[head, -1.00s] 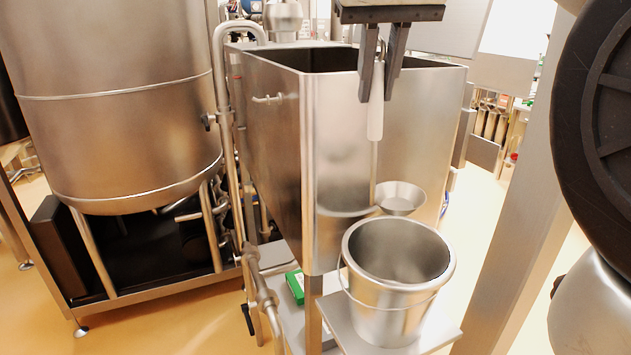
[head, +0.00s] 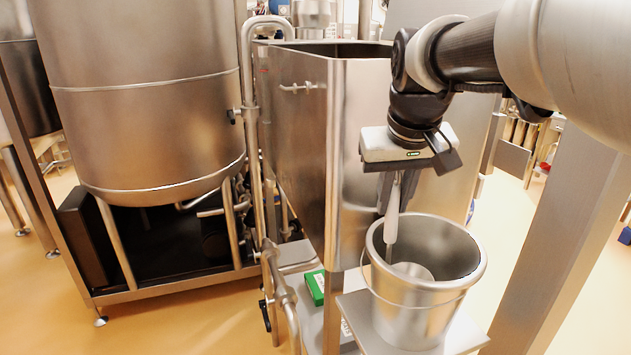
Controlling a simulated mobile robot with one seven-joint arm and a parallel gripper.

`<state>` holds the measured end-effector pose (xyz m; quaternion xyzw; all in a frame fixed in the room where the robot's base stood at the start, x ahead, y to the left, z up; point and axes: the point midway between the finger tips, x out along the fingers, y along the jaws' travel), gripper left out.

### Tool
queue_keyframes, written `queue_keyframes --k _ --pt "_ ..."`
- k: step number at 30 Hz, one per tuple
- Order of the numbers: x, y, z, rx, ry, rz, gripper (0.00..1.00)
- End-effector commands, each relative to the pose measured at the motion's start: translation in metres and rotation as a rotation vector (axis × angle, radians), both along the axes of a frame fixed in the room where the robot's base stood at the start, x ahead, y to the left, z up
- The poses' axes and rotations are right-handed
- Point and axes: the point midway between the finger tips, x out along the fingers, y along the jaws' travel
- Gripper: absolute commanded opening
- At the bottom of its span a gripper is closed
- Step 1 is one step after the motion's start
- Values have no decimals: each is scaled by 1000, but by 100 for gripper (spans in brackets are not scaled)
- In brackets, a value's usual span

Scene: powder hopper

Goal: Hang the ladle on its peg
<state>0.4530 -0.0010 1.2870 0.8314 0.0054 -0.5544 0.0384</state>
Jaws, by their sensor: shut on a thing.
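The ladle has a white handle (head: 393,208), a thin metal shaft and a shallow metal bowl (head: 412,271). My gripper (head: 398,187) is shut on the top of the handle, pointing down. The ladle hangs upright, with its bowl inside the mouth of the metal bucket (head: 390,318). I cannot tell whether the bowl touches the bucket. A small peg-like metal fitting (head: 297,87) sticks out from the left face of the steel hopper (head: 295,140), high up, left of and above my gripper.
The bucket stands on a small metal shelf (head: 358,322) at the hopper's front corner. A vertical pipe (head: 249,130) and a large tank (head: 140,100) stand left of the hopper. A green box (head: 316,287) lies low beside the shelf. A steel post (head: 548,250) rises at right.

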Motion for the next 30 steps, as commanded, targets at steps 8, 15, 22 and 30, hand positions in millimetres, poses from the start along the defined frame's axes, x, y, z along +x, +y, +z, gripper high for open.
queue_keyframes --k 8,15,22,30 --pt "0 -1 -30 1 2 -2 0" --pt "0 0 -58 0 1 0 0" --pt "0 0 -58 0 0 0 0" --pt "0 0 -62 0 0 0 33"
